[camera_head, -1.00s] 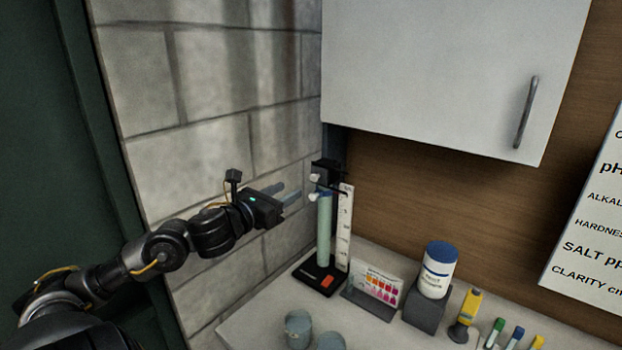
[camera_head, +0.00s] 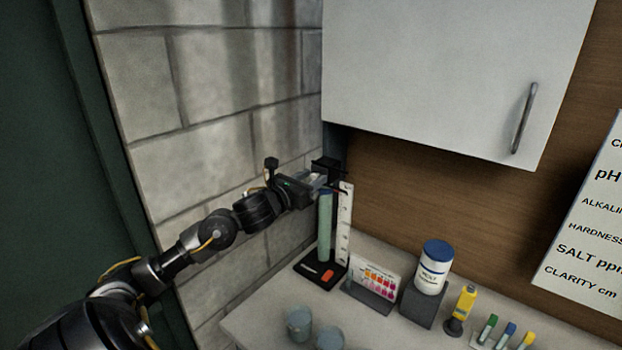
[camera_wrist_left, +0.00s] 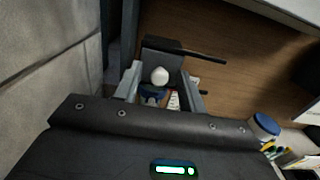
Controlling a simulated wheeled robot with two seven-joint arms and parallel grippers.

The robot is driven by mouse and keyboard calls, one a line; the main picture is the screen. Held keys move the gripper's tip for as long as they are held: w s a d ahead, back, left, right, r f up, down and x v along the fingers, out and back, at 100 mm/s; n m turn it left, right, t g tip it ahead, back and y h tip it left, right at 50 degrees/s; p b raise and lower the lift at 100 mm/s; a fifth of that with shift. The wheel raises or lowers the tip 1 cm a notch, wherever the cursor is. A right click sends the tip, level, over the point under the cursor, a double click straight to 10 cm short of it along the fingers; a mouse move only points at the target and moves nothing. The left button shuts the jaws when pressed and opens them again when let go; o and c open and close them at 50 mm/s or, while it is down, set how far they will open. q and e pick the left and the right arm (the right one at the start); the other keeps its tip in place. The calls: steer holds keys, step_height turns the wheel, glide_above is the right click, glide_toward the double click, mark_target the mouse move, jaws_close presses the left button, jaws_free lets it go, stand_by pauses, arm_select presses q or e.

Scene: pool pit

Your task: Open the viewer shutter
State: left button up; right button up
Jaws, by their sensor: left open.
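A black viewer head (camera_head: 326,164) sits at the top of a pale green tube (camera_head: 325,228) on a dark base, in the corner by the wall. In the left wrist view the black viewer part (camera_wrist_left: 165,50) has a dark rod sticking out to the right. A round white knob (camera_wrist_left: 159,75) shows in front of it. My left gripper (camera_head: 322,181) is open at the viewer head. In the left wrist view its fingers (camera_wrist_left: 162,84) stand on either side of the knob; contact cannot be told. Which part is the shutter is unclear. My right gripper is not in view.
A white ruler (camera_head: 344,222) stands beside the tube. A white cabinet (camera_head: 450,70) hangs above right. A colour chart (camera_head: 375,284), a white tub with a blue lid (camera_head: 433,268), a yellow device (camera_head: 465,305) and two cups (camera_head: 299,324) stand on the counter.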

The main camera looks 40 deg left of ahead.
arm_select(q)
jaws_close()
steer(key=d+b, duration=0.3)
steer(key=d, duration=0.2)
steer(key=shift+d+b, duration=0.3)
steer(key=shift+b, duration=0.05)
steer(key=shift+c, duration=0.9)
jaws_free()
steer(key=shift+o, duration=0.9)
